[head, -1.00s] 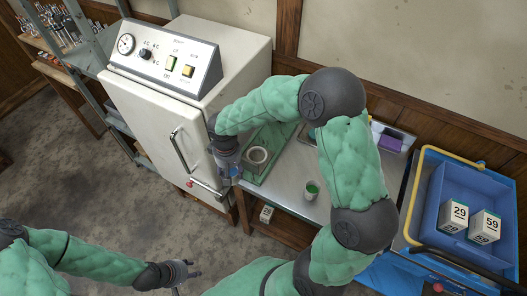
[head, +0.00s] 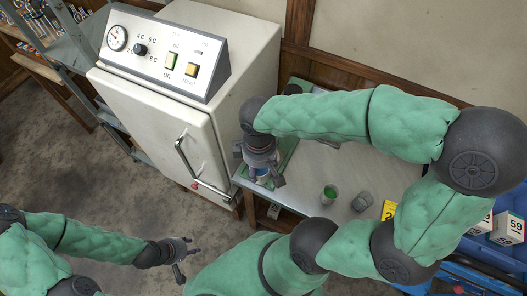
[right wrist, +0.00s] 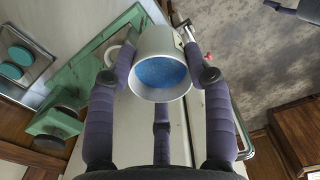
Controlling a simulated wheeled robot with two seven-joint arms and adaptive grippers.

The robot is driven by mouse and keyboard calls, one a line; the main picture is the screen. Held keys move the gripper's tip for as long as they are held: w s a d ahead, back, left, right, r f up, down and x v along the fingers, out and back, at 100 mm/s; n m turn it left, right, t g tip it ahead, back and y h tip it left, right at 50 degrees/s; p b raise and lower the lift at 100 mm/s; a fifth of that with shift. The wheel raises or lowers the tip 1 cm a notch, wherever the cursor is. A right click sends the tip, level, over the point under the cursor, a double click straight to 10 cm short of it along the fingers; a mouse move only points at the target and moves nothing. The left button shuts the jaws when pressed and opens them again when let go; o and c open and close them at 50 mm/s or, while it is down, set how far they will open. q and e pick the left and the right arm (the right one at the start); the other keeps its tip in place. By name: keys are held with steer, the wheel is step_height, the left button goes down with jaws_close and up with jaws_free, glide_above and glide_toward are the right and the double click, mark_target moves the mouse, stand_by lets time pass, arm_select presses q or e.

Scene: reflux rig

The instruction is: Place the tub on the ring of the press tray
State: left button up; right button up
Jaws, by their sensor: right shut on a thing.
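My right gripper (head: 262,178) is shut on the tub, a pale round cup with blue contents (right wrist: 160,72). A little of the tub (head: 262,173) shows between the fingers in the head view. The tub is held at the green press tray (head: 290,152), near the cabinet. In the right wrist view a pale ring (right wrist: 112,54) on the green tray (right wrist: 112,28) shows left of the tub, partly hidden by a finger and the tub. I cannot tell the tub's height above the tray. My left gripper (head: 188,256) is open and empty at the lower left, away from the bench.
A white cabinet (head: 165,105) with a control panel stands left of the metal bench (head: 310,165). A blue crate with numbered boxes (head: 508,228) is at right.

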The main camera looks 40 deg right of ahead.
steer(key=shift+d, duration=0.15)
steer(key=w+d+f+b, duration=0.2)
steer(key=w+d+f, duration=0.2)
steer(key=d+f, duration=0.1)
steer(key=w+d+f+b, duration=0.3)
steer(key=w+d+f, duration=0.1)
steer(key=w, duration=0.1)
steer(key=shift+w+d+f, duration=0.1)
steer(key=shift+d+f, duration=0.25)
steer(key=shift+w+d+f+b, duration=0.15)
steer(key=shift+f+b, duration=0.45)
steer(key=shift+f, duration=1)
steer(key=shift+f, duration=0.1)
steer(key=o, duration=1.2)
